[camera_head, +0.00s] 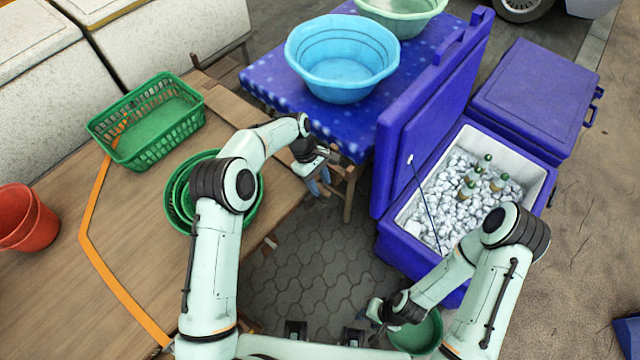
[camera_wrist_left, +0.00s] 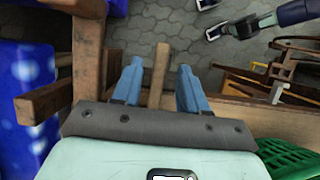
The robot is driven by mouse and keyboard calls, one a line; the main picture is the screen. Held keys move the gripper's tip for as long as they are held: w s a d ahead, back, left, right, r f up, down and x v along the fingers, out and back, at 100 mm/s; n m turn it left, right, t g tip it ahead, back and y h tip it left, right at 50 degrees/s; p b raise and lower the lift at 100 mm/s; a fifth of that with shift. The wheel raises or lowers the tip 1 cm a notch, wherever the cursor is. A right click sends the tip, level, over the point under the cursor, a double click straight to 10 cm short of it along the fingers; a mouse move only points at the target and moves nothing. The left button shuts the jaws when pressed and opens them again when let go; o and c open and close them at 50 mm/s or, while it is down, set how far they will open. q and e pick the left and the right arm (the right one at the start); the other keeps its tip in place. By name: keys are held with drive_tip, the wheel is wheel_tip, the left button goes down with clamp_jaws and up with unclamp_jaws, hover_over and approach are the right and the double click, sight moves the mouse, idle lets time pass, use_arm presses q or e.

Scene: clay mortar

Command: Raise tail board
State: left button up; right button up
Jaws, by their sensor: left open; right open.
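No part is clearly recognisable as the tail board. A brown wooden cart bed (camera_head: 142,232) with an orange stripe fills the left of the head view. My left gripper (camera_head: 318,184) is over the cart's right edge, by the blue table's leg. In the left wrist view its blue fingers (camera_wrist_left: 158,88) are apart, and a wooden bar (camera_wrist_left: 159,72) shows between them. I cannot tell whether the fingers touch the bar. My right gripper (camera_head: 375,312) is low in the middle, above the paving, open; its fingers are small in view.
A green basket (camera_head: 150,118), green basins (camera_head: 178,200) and red buckets (camera_head: 28,222) stand on the cart. The blue table (camera_head: 262,82) holds a light-blue basin (camera_head: 342,58). An open blue cooler (camera_head: 398,250) with ice and bottles stands right.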

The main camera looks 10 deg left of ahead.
use_arm(q)
drive_tip(key=shift+d+f, duration=0.1)
drive_tip(key=shift+f, duration=0.35)
drive_tip(key=shift+c, duration=0.3)
clamp_jaws()
